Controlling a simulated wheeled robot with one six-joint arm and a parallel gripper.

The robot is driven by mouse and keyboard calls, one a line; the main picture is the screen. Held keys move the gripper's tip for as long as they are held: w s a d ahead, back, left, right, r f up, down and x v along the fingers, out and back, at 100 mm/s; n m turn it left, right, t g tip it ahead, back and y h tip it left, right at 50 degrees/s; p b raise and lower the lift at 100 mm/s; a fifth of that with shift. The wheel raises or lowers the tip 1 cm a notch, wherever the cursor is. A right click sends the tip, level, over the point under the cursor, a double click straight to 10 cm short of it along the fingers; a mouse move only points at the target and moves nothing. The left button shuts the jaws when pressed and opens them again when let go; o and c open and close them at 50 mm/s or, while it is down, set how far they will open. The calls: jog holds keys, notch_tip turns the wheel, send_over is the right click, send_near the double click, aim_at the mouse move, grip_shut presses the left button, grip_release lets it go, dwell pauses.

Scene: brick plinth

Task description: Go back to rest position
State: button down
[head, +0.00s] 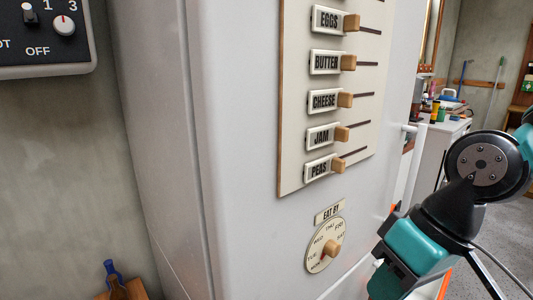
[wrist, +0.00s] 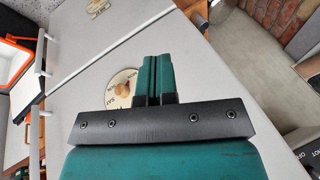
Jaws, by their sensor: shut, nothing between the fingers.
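My gripper (wrist: 158,62) shows in the wrist view with its two teal fingers pressed together and nothing between them. In the head view my teal and black arm end is at the lower right, in front of the fridge's right side; the fingertips cannot be made out there. In the wrist view the round dial (wrist: 124,88) lies just left of the fingers and is partly hidden by my gripper. The same EAT BY dial (head: 325,246) shows whole in the head view, with a wooden knob. I cannot tell the exact gap between fingers and fridge.
The pale fridge (head: 235,150) fills the middle. Its slider board (head: 300,110) has several wooden sliders labelled EGGS to PEAS. A control box (head: 45,40) hangs at the upper left. A cluttered counter (head: 440,140) stands behind at right.

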jog(key=s+r+n, duration=0.1)
jog(key=s+n, duration=0.1)
jog(key=s, duration=0.4)
notch_tip(320, 180, up, 13)
jog(key=p, duration=1.3)
jog(key=shift+w+h, duration=0.3)
jog(key=shift+w, duration=0.1)
